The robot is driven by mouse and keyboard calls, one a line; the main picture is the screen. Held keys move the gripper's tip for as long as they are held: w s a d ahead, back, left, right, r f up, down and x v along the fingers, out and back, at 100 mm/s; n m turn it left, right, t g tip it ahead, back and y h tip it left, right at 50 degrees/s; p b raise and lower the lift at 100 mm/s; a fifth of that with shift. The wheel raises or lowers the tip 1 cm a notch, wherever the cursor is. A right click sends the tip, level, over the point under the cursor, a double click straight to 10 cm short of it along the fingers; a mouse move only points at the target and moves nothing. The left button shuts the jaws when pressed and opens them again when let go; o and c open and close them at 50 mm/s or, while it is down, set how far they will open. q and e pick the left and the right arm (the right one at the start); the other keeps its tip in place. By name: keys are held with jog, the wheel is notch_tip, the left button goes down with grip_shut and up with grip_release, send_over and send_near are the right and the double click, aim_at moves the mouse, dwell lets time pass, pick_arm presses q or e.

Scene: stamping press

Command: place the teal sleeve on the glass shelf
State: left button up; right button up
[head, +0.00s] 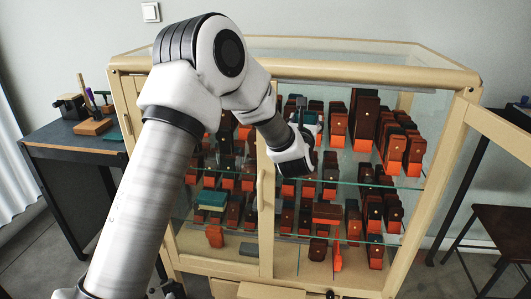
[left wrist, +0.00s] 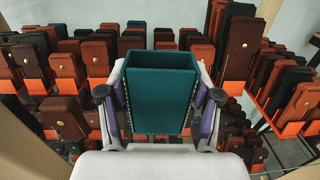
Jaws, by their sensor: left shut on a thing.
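The teal sleeve (left wrist: 160,98) is an open-topped box, held upright between the two fingers of my left gripper (left wrist: 160,112) in the left wrist view. In the head view, my left gripper (head: 301,118) reaches into the cabinet, and a bit of the teal sleeve (head: 310,118) shows beside its fingers. The glass shelf (head: 375,184) spans the cabinet, with its edge showing green. Brown cases with orange bases stand on the shelves behind the sleeve. I cannot tell whether the sleeve touches the glass. My right gripper is not in view.
The cream cabinet frame (head: 266,215) has an upright beside my forearm. Its right door (head: 503,135) stands open. Several brown cases (head: 392,150) crowd the shelves at right. A dark side table (head: 75,150) stands at left, and a brown stool (head: 500,230) at right.

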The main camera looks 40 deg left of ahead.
pick_arm(q)
jog(key=shift+w+a+f+n+g+y, duration=0.2)
jog(key=shift+a+n+g+y, duration=0.15)
jog(key=shift+a+y, duration=0.25)
notch_tip(320, 180, down, 8)
jog(key=shift+s+f, duration=0.1)
jog(key=shift+f, duration=0.1)
jog(key=shift+b, duration=0.3)
jog(key=shift+s+f, duration=0.1)
jog(key=o, duration=0.8)
